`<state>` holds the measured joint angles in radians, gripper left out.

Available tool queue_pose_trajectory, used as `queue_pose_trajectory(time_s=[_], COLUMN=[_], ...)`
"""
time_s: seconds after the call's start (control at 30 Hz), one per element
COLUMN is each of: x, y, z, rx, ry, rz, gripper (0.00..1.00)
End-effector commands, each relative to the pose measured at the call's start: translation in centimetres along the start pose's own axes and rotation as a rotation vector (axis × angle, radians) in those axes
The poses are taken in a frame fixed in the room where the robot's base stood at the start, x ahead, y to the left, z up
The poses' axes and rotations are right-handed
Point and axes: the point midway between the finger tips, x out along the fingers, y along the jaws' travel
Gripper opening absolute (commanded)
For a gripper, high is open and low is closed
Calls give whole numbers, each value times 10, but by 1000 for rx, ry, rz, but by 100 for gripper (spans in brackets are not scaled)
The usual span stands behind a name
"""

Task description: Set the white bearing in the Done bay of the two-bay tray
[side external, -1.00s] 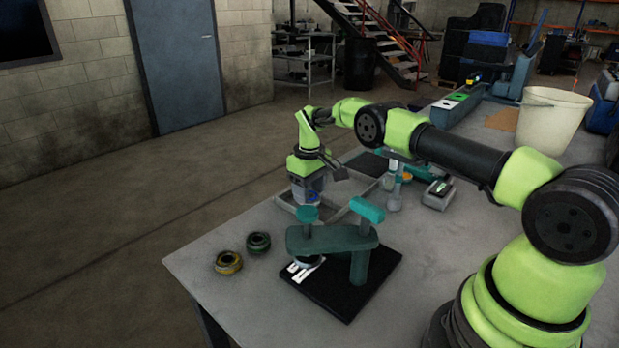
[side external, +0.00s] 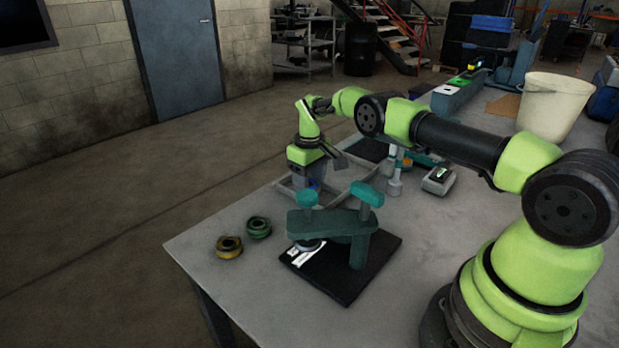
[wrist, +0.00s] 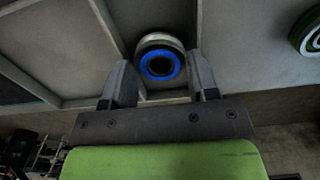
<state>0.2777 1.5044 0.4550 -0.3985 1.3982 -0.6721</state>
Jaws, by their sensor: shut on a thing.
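The white bearing (wrist: 158,43), with a blue ring on its face and a dark bore, sits between the fingers of my gripper (wrist: 162,82). My gripper is shut on it. The wrist view shows the tray's wall (wrist: 107,28) beside the bearing. I cannot tell whether the bearing touches the tray floor, and I can read no bay label.
A teal press-like fixture (side external: 335,222) on a black plate stands in front of the tray. A green bearing (side external: 258,228) and a yellow bearing (side external: 229,247) lie at the table's left edge. A small grey device (side external: 438,180) stands right of the tray.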

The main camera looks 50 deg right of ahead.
Motion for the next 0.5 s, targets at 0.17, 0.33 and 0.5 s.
queue_pose_trajectory(time_s=[0.17, 0.33, 0.5], x=[2, 4, 4], y=[0, 0, 0], z=[0, 0, 0], rx=[0, 0, 0], ry=[1, 1, 0], rz=[0, 1, 0], gripper=[26, 70, 84])
